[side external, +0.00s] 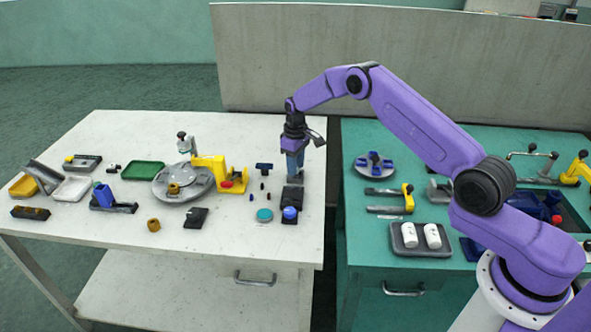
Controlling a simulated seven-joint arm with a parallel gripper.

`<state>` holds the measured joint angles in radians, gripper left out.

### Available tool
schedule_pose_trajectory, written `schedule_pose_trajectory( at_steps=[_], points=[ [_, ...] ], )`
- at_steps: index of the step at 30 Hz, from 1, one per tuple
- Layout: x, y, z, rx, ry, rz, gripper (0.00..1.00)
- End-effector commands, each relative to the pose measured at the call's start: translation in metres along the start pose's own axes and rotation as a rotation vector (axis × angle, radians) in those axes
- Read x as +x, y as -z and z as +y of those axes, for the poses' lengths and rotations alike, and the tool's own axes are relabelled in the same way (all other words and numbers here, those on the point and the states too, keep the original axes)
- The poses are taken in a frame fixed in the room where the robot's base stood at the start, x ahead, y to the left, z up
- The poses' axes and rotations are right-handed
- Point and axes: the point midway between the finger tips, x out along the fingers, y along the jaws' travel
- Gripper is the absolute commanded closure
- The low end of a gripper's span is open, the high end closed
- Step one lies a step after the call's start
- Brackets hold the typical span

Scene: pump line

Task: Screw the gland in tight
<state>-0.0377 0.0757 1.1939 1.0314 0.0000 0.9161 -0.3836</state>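My gripper (293,170) points straight down over the right part of the white table, just above or at a black block (292,196). I cannot tell from this view whether it touches the block or whether the fingers are open, or if anything is between them. A blue round-topped part (290,213) sits on a dark base just in front of the block. I cannot single out the gland for certain. A small brass-coloured nut-like part (153,225) stands on the table at the front, and a similar one (174,188) is on the round grey plate (196,187).
A yellow bracket (233,178) stands left of my gripper, with small dark pieces and a teal disc (264,215) between. A green tray (142,170) and other fixtures are farther left. The teal bench (360,270) at right holds a tray of white cylinders (421,250).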

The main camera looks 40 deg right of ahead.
Motion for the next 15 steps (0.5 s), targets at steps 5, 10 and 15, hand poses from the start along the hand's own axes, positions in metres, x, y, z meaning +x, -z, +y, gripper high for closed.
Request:
schedule_pose_trajectory(
  at_steps=[5,10,15],
  points=[
    [0.0000,-0.0001,0.0000,0.000,0.000,0.000,1.00],
    [0.0000,-0.0001,0.0000,0.000,0.000,0.000,1.00],
    [0.0000,0.0000,-0.0001,0.038,0.000,0.000,1.00]
  ],
)
